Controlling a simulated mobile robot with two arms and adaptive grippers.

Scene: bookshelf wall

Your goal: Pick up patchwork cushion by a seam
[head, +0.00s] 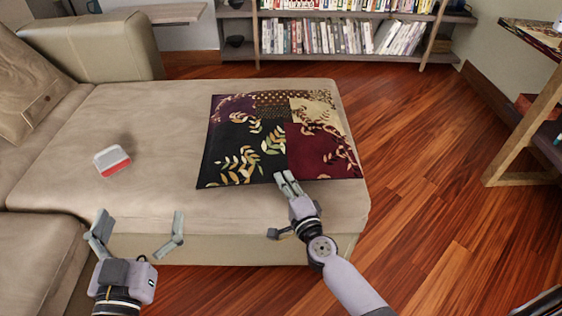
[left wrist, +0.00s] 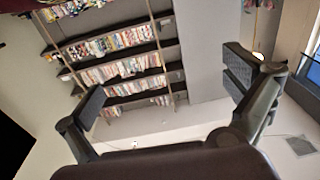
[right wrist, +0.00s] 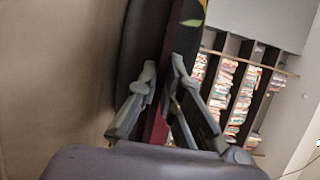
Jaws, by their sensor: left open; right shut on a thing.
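The patchwork cushion (head: 255,145) lies flat on the chaise end of the beige sofa (head: 80,190), with black, dark red, cream and purple patches and leaf prints. My right gripper (head: 288,180) is at its near edge, where the black and red patches meet. In the right wrist view, my right gripper (right wrist: 165,105) is shut on the cushion's edge (right wrist: 158,125), with a finger on each side. My left gripper (head: 137,232) is open and empty in front of the sofa, apart from the cushion. Its open fingers also show in the left wrist view (left wrist: 165,100).
A small white and red box (head: 112,160) lies on the sofa left of the cushion. A bookshelf (head: 345,40) stands at the back. A wooden-legged table (head: 530,120) stands at the right. The wood floor (head: 430,190) between is clear.

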